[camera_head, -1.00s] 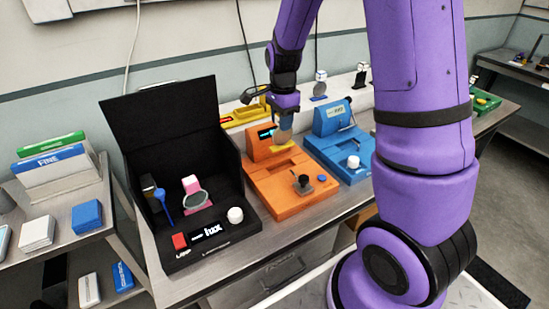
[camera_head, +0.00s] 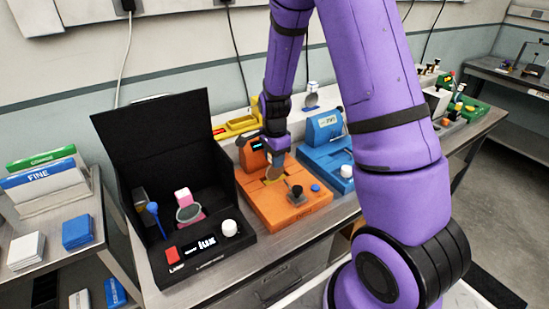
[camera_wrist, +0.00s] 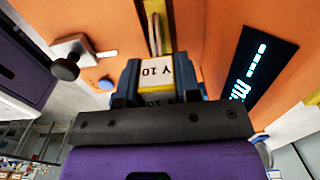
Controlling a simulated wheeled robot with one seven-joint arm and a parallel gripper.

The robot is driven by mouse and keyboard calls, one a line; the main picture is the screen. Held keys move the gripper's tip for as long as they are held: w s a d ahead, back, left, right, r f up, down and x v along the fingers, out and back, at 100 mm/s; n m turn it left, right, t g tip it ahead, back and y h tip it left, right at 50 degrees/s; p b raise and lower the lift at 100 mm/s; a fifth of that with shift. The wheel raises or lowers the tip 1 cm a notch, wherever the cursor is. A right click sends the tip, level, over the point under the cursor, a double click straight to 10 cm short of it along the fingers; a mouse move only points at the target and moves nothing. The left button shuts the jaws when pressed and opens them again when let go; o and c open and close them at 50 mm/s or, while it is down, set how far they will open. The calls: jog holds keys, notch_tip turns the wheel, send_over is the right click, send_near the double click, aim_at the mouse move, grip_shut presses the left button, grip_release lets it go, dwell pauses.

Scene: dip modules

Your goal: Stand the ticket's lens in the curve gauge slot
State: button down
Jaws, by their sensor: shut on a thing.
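My gripper (camera_head: 275,158) is over the orange device (camera_head: 250,193), in front of its upright housing with a lit display. It is shut on a lens with a yellow-edged tab. In the head view the amber lens (camera_head: 274,174) hangs below the fingers, low over the deck. A yellow strip (camera_wrist: 155,28) shows beyond the tab against the orange body. I cannot tell whether the lens is in a slot or just above it.
A black open-lidded box (camera_head: 197,258) with a round lens on a pink holder (camera_head: 186,208) stands left. A blue device (camera_head: 326,150) stands close on the right. A yellow tray (camera_head: 238,127) lies behind.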

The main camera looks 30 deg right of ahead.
jog(key=shift+f, duration=0.15)
jog(key=c, duration=0.8)
grip_release()
notch_tip(320, 180, up, 13)
jog(key=s+a+r+n+t, duration=0.35)
jog(key=s+r+n, duration=0.55)
jog(key=r, duration=0.4)
jog(key=s+a+r+n, duration=0.1)
jog(key=s+r+n, duration=0.1)
jog(key=s, duration=0.3)
jog(key=s+a+r+n+t, duration=0.1)
jog(key=s+r+n, duration=0.1)
jog(key=s+n, duration=0.2)
jog(key=s+a+r+n, duration=0.1)
jog(key=s+r+n, duration=0.1)
jog(key=s, duration=0.5)
jog(key=shift+s+a+n+t, duration=0.25)
jog(key=shift+s+n+t, duration=0.1)
jog(key=shift+n, duration=0.15)
